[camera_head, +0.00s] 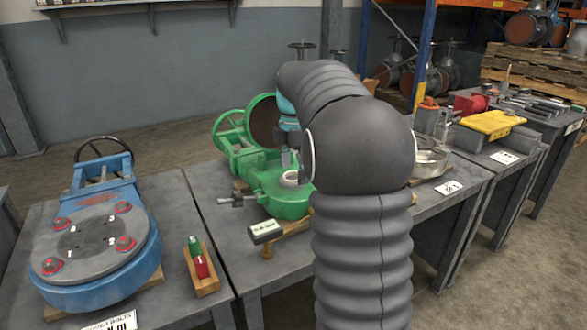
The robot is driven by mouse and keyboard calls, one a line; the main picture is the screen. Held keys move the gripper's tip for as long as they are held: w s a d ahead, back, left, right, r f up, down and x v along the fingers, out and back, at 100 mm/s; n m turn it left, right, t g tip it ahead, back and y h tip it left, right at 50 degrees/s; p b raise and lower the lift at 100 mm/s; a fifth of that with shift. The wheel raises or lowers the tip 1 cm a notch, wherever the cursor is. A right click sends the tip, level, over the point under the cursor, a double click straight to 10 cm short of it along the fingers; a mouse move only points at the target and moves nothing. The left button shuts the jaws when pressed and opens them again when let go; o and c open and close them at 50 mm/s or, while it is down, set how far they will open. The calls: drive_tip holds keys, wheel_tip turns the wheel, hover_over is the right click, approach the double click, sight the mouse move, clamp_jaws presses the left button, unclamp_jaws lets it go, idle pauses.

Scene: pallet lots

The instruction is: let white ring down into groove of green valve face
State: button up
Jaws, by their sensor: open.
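The green valve (276,192) lies on the middle table, partly hidden behind my arm. A small white round shape (291,178) shows on its upper face; I cannot tell whether this is the white ring or part of the valve, nor whether it sits in the groove. My gripper (287,160) points down just above this spot, open, with its fingers small and partly hidden by my arm. A thin white arc (312,154) shows at the edge of my dark arm cover; I cannot tell what it belongs to.
A blue valve (95,240) with red-marked bolts stands on the left table beside a wooden block (201,270) with green and red pieces. A handheld device (265,232) is at the middle table's front. A yellow block (492,124) and tools lie on the right tables.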

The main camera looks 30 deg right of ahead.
drive_tip(key=shift+r, duration=0.15)
wheel_tip(320, 180, up, 12)
idle(0.4)
